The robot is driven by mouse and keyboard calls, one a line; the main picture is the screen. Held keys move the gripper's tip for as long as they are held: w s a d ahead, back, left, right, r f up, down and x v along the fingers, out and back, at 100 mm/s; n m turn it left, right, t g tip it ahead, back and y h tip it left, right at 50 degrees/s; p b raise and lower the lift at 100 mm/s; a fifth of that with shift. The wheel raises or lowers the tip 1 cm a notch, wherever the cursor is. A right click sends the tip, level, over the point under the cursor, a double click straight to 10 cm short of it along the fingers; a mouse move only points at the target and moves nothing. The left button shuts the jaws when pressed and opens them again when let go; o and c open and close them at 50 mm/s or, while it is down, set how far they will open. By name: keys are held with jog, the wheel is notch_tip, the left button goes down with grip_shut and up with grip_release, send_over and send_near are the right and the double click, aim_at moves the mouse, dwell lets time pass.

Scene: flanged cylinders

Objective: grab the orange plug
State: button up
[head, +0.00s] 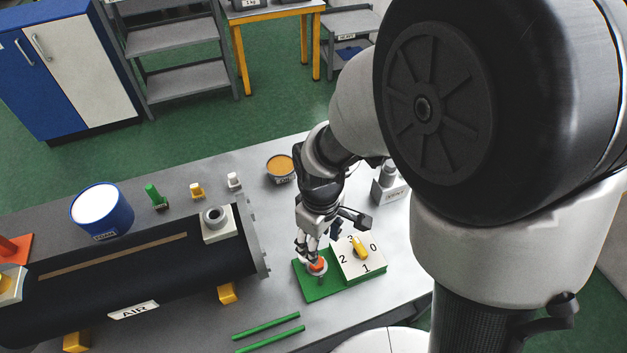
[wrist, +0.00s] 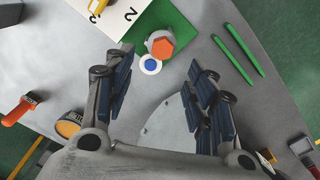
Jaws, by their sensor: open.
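The orange plug (head: 317,266) sits at the green plate (head: 322,288) in the head view, partly hidden by my gripper. In the wrist view the orange plug (wrist: 162,46) shows as an orange hexagonal top on a grey round body, near the green plate's corner. My gripper (head: 314,252) is close by the plug in the head view, pointing down. In the wrist view my gripper (wrist: 160,90) is open, its dark fingers spread wide with nothing between them. The plug appears just beyond the fingertips, roughly between their lines. I cannot tell the exact gap.
A white numbered block (head: 372,267) with a yellow handle (head: 360,247) stands right beside the plug. Two green rods (head: 266,326) lie in front. A black AIR cylinder (head: 130,280) fills the left of the bench. A round tin (head: 281,168) stands behind my gripper.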

notch_tip(320, 180, down, 10)
jog(key=b, duration=0.3)
jog(key=shift+s+a, duration=0.1)
jog(key=shift+a, duration=0.05)
jog(key=shift+r, duration=0.1)
jog(key=shift+c, duration=0.5)
grip_shut()
jog(key=shift+r, duration=0.15)
notch_tip(320, 180, up, 20)
jog(key=p, duration=0.6)
